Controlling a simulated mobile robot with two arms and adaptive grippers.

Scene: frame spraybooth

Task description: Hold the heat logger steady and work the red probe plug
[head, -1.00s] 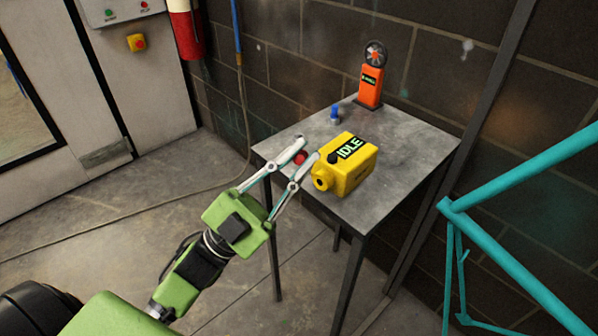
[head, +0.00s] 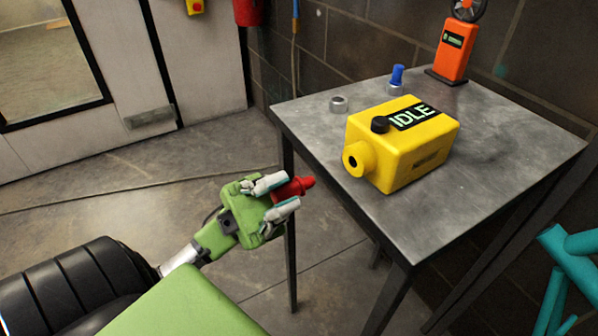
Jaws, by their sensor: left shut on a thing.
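The yellow heat logger (head: 425,155) sits on the metal table, its display reading IDLE. A black knob (head: 380,125) is on its top, and a round socket with a dark hole (head: 354,159) faces left and toward me. My left gripper (head: 283,199) is shut on the red probe plug (head: 294,188), in front of the table's left edge and apart from the logger. The plug's narrow end points right, toward the table. My right gripper is not in view.
A grey ring holder (head: 339,104) stands empty on the table (head: 440,215). A blue plug (head: 397,75) stands in another holder behind the logger. An orange meter with a fan (head: 454,50) is at the back. A teal frame (head: 570,250) is at lower right.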

